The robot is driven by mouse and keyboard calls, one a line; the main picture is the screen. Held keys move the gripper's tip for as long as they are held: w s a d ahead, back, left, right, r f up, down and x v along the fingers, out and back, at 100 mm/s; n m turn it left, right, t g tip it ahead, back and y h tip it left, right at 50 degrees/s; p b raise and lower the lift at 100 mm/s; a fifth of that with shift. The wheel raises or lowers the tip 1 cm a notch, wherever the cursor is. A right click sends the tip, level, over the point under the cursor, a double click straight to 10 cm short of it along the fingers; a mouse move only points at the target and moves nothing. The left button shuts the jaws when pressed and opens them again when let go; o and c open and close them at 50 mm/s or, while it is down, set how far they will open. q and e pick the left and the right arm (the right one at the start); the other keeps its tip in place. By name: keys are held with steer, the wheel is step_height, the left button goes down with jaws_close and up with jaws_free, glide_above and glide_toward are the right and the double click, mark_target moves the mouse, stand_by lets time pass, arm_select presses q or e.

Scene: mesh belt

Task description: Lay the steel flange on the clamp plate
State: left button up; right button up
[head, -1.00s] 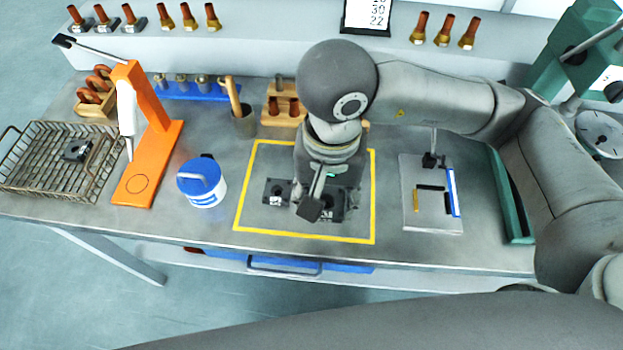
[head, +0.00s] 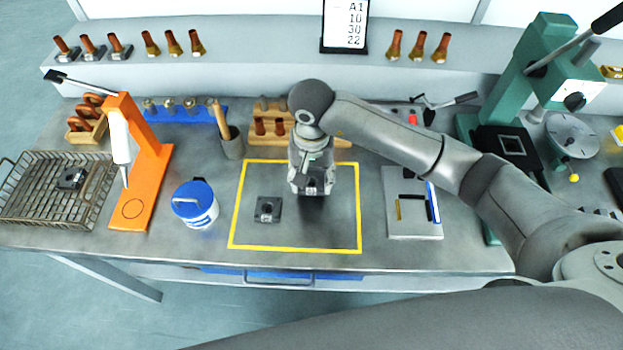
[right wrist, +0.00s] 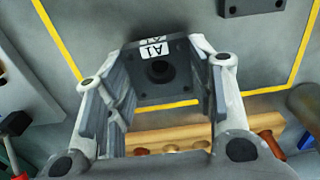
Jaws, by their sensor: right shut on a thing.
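The steel flange (right wrist: 178,82) is a dark square plate with a round bore and a white A1 label. In the right wrist view it sits between the fingers of my right gripper (right wrist: 160,75), which is shut on it. In the head view my right gripper (head: 312,188) is over the yellow-outlined area, and the flange is mostly hidden there. A black plate with a square outline (head: 511,146) at the green press, right, may be the clamp plate; I cannot tell for sure. My left gripper is not in view.
A second dark plate (head: 268,209) lies inside the yellow outline (head: 295,248). A blue-lidded tub (head: 195,204), orange stand (head: 150,165) and wire basket (head: 50,205) stand left. A grey board (head: 412,225) lies right, before the green press (head: 540,55).

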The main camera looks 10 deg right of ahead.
steer(key=shift+f+p, duration=0.4)
steer(key=shift+f, duration=0.7)
steer(key=shift+f, duration=0.15)
steer(key=o, duration=1.3)
steer(key=shift+s, duration=0.1)
steer(key=shift+c, duration=0.2)
